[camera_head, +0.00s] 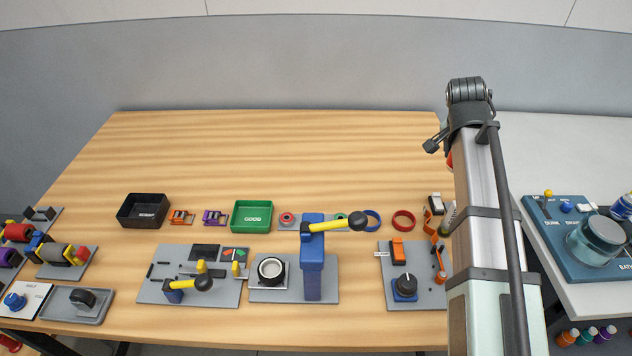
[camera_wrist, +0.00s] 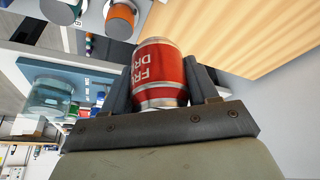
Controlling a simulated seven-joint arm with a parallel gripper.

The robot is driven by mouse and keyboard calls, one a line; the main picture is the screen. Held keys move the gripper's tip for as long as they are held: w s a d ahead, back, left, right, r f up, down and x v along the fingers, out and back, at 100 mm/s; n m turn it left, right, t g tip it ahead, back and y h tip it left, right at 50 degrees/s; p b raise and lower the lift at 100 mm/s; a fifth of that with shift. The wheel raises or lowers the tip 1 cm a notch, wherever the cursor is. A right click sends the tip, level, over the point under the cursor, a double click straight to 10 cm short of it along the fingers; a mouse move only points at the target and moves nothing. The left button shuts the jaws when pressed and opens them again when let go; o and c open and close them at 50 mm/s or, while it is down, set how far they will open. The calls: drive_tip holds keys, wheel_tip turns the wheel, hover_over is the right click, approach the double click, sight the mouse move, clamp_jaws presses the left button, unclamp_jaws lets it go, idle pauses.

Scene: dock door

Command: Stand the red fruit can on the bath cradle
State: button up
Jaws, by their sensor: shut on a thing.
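The red fruit can (camera_wrist: 157,72) has white lettering and silver ends. It sits between the two fingers of my gripper (camera_wrist: 163,85), which is shut on it, in the wrist view. In the head view my arm hides most of the gripper; only a sliver of red (camera_head: 450,160) shows at its left edge. The bath (camera_head: 597,240) is a round, clear teal vessel on a blue panel (camera_head: 550,236) at the right. It also shows at the left of the wrist view (camera_wrist: 48,98), apart from the can. I cannot clearly make out the cradle.
The wooden table (camera_head: 270,150) is bare at the back. Along its front are a black bin (camera_head: 143,210), a green bin (camera_head: 252,216), a blue post with a yellow lever (camera_head: 312,262) and several fixtures. Coloured cans (camera_head: 587,335) stand below the bath panel.

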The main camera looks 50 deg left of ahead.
drive_tip(key=s+a, duration=0.3)
drive_tip(key=a, duration=0.4)
drive_tip(key=s+a, duration=0.4)
drive_tip(key=a, duration=0.3)
drive_tip(key=n, duration=0.2)
hover_over(256, 191)
drive_tip(key=s, duration=0.2)
wheel_tip(256, 191, down, 4)
drive_tip(key=shift+y, duration=0.4)
drive_tip(key=shift+w+f, duration=0.15)
drive_tip(key=shift+f, duration=2.2)
drive_tip(key=shift+w+f, duration=0.1)
drive_tip(key=shift+f, duration=2.2)
drive_tip(key=shift+f, duration=0.1)
drive_tip(key=o, duration=1.1)
drive_tip(key=shift+o, duration=0.2)
drive_tip(key=v, duration=1.2)
